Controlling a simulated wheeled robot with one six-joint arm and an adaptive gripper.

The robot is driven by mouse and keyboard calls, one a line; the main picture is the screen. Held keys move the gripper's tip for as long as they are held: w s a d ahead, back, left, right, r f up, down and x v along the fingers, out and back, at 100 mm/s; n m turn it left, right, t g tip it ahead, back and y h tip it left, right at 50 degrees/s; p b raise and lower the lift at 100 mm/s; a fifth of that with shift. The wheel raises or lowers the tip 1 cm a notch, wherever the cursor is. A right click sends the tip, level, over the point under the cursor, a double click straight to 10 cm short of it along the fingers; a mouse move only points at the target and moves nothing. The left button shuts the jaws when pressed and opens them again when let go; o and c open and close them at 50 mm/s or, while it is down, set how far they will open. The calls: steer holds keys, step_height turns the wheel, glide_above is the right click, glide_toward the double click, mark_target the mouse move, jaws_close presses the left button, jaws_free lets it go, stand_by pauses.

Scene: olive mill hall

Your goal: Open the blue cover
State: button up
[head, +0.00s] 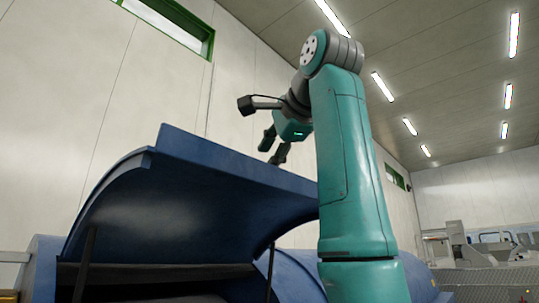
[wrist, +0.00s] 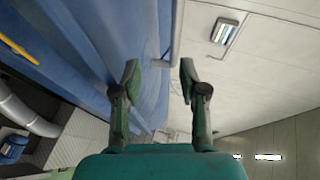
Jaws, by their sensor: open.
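The blue cover (head: 190,205) stands raised and tilted in the head view, with a dark opening beneath it and dark struts at both sides. It also fills the left of the wrist view (wrist: 85,50). My gripper (head: 272,151) is open, with its fingers pointing down at the cover's upper edge, right of the middle. In the wrist view, the open fingers (wrist: 159,77) have nothing clamped between them, and the left finger overlaps the blue surface. I cannot tell whether a finger touches the cover.
The blue machine body (head: 40,270) lies below the cover. A pale wall (head: 150,80) stands behind. Grey machinery (head: 480,250) is at the far right. The wrist view shows a yellow handle (wrist: 18,47) and a grey pipe (wrist: 25,115) at the left.

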steer(key=s+r, duration=0.6)
steer(key=r, duration=0.4)
steer(key=shift+s+d+r, duration=0.15)
steer(key=shift+r, duration=0.15)
stand_by(0.9)
